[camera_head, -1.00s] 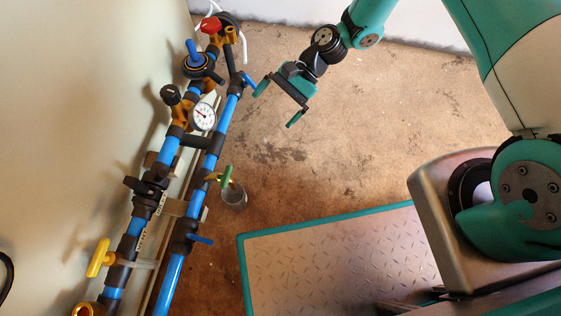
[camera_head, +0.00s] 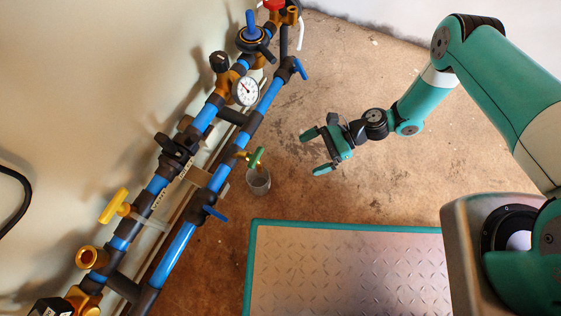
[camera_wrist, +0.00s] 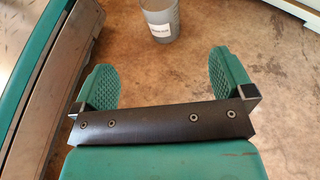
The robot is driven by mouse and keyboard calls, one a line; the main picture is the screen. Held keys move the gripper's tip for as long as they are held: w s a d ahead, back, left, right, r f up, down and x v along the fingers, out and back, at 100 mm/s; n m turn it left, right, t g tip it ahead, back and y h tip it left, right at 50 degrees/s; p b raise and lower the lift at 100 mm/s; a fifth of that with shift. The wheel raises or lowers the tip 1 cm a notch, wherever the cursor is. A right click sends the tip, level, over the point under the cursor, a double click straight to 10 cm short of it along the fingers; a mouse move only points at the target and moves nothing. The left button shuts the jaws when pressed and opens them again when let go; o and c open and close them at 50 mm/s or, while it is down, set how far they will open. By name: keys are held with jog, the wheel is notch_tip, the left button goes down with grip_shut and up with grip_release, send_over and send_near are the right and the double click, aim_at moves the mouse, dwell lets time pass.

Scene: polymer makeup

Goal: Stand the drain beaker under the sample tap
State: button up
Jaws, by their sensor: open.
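The drain beaker (camera_head: 258,182) is a grey, clear-looking cup at the pipes' right side. In the head view it shows just below the sample tap (camera_head: 256,158), a small brass tap with a green handle, which overlaps its rim. I cannot tell the height gap between them. In the wrist view the beaker (camera_wrist: 160,20) stands upright on the floor with a white label, ahead of the fingers, its top cut off by the frame. My gripper (camera_head: 315,153) is open and empty, to the right of the beaker and apart from it. Its two green fingers also show in the wrist view (camera_wrist: 164,76).
Blue pipes (camera_head: 180,242) with valves and a pressure gauge (camera_head: 245,92) run along the wall at left. A blue lever (camera_head: 215,213) juts out near the beaker. A teal-edged metal plate (camera_head: 345,275) lies at the bottom. Brown floor (camera_head: 370,75) is clear around my gripper.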

jog(key=b, duration=0.8)
send_over(262, 176)
jog(key=s, duration=0.2)
jog(key=f, duration=0.6)
jog(key=shift+s+d+f, duration=0.2)
jog(key=shift+d+f, duration=0.05)
jog(key=shift+d, duration=0.05)
jog(key=shift+s+a+f, duration=0.1)
jog(key=shift+s+a, duration=0.1)
jog(key=shift+a, duration=0.3)
jog(key=shift+c, duration=0.2)
jog(key=c, duration=1)
jog(key=o, duration=1)
jog(key=shift+o, duration=0.2)
